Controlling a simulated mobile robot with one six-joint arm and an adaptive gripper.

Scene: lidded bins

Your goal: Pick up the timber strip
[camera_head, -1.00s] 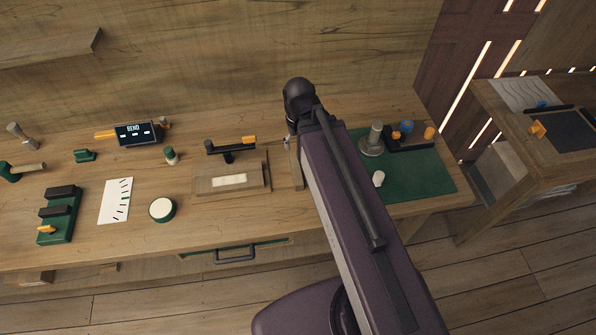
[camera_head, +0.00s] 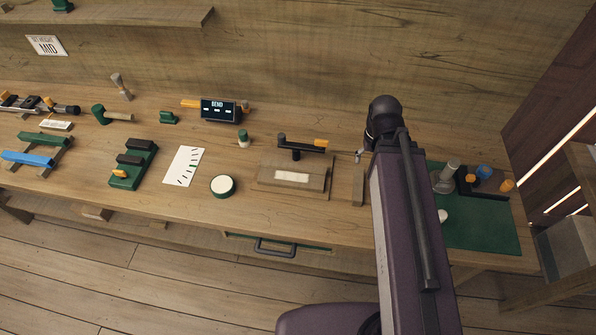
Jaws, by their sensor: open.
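A narrow wooden piece (camera_head: 358,188) lies on the workbench just left of my arm; it may be the timber strip, but I cannot tell for sure. Beside it on the left is a wooden box (camera_head: 268,174) with a pale label, with a dark lever with an orange end (camera_head: 302,145) behind it. My arm rises from the bottom and reaches over the bench. My gripper is not visible; the far end of the arm is hidden behind its own upper link.
The bench (camera_head: 230,213) holds a BEND display (camera_head: 220,109), a round green-rimmed pad (camera_head: 223,186), a marked white card (camera_head: 183,166), a green rack (camera_head: 133,165) and a blue-and-green stand (camera_head: 28,158). A green mat (camera_head: 480,235) with tools lies right of my arm.

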